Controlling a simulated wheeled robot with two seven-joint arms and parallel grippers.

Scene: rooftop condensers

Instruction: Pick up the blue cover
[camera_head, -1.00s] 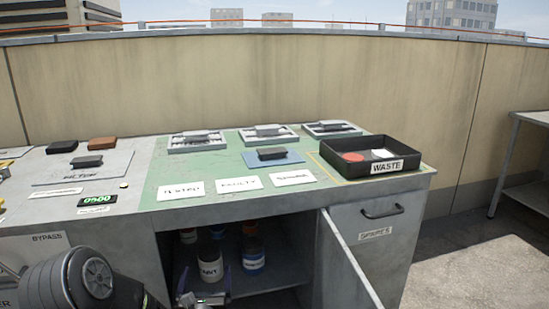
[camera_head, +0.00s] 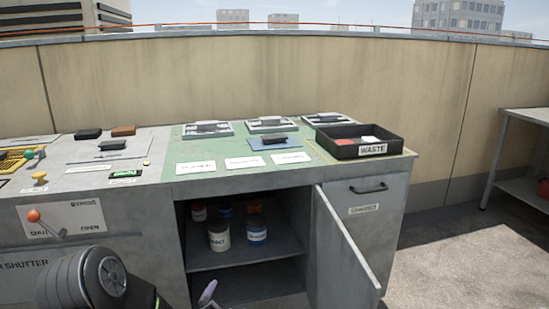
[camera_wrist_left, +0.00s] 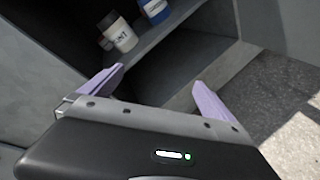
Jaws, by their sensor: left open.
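The blue cover (camera_head: 262,146) is a flat blue plate with a dark block-shaped handle on top. It lies on the green mat (camera_head: 200,150) on the bench, between a row of grey framed units and a row of white labels. My left gripper (camera_wrist_left: 155,93) is open and empty, with two lilac fingers spread apart. It is low in front of the open cabinet, well below the bench top and the cover. In the head view only a lilac fingertip shows at the bottom edge. My right gripper is out of view.
The cabinet door (camera_head: 345,245) stands open toward me. Paint tins (camera_head: 219,236) stand on the shelf inside. A black waste tray (camera_head: 349,154) sits right of the cover. A lever with an orange knob (camera_head: 34,215) is on the front panel at left.

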